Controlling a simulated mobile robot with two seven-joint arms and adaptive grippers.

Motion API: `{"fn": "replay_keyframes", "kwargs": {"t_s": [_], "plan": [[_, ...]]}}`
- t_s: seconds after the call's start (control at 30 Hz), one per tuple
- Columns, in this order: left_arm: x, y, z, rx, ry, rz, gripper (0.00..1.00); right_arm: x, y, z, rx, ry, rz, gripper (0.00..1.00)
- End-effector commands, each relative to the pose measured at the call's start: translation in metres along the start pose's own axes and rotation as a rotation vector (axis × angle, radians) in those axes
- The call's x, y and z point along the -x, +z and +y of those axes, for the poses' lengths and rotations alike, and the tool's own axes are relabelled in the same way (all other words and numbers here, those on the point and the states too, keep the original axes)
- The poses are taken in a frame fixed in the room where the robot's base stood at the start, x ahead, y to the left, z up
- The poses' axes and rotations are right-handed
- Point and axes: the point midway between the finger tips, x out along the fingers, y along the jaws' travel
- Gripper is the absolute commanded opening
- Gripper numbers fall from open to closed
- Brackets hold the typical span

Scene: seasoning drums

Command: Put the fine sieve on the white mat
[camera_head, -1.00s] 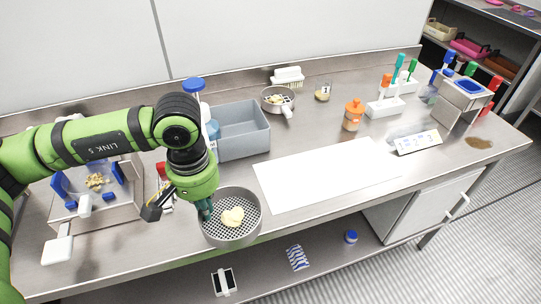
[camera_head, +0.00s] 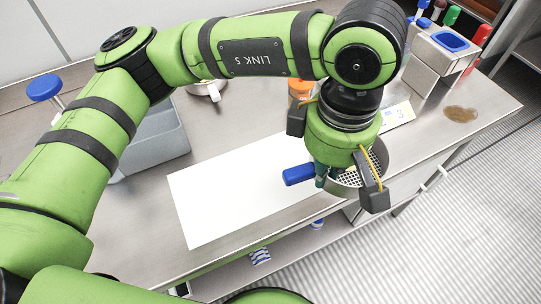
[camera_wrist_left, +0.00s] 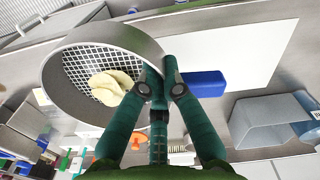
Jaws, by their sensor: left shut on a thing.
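The fine sieve (camera_head: 348,178) is a round metal pan with a perforated or mesh bottom, partly hidden behind my left gripper (camera_head: 328,182). The left wrist view shows the sieve (camera_wrist_left: 75,85) with pale yellow lumps (camera_wrist_left: 110,83) in it. A blue handle (camera_head: 298,175) sticks out on the other side of my fingers (camera_wrist_left: 157,85). The gripper is shut on the sieve between pan and handle. The white mat (camera_head: 225,205) lies flat and bare on the bench. In the head view the pan shows at the mat's right end, the handle over the mat. Its height cannot be told.
A grey bin (camera_head: 155,145) stands left of the mat. Behind my arm are a small metal strainer (camera_head: 208,88) and an orange-capped jar (camera_head: 300,88). A numbered sign (camera_head: 397,115) and a metal stand (camera_head: 435,60) are at the right. A brown spill (camera_head: 460,114) lies near the bench's right end.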

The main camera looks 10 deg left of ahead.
Motion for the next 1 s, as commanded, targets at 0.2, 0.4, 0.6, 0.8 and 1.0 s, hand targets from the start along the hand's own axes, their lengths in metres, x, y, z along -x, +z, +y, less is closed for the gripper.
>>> {"fn": "replay_keyframes", "kwargs": {"t_s": [0.2,0.4,0.6,0.8,1.0], "plan": [[0.001,0.015,0.000,0.095,-0.003,0.005,0.00,-0.003,0.003,0.003,0.003,0.004,-0.005,0.40],[-0.019,-0.023,0.004,0.106,-0.008,0.005,0.00,0.011,0.012,0.007,0.005,0.008,-0.021,0.40],[-0.046,-0.067,0.011,0.105,-0.007,0.004,0.00,0.023,0.015,0.008,0.006,0.010,-0.028,0.40],[-0.063,-0.092,0.015,0.098,-0.004,0.005,0.00,0.029,0.011,0.009,0.006,0.010,-0.023,0.40],[-0.081,-0.095,0.015,0.095,-0.007,0.004,0.00,0.037,0.006,0.009,0.006,0.011,-0.015,0.40]]}}
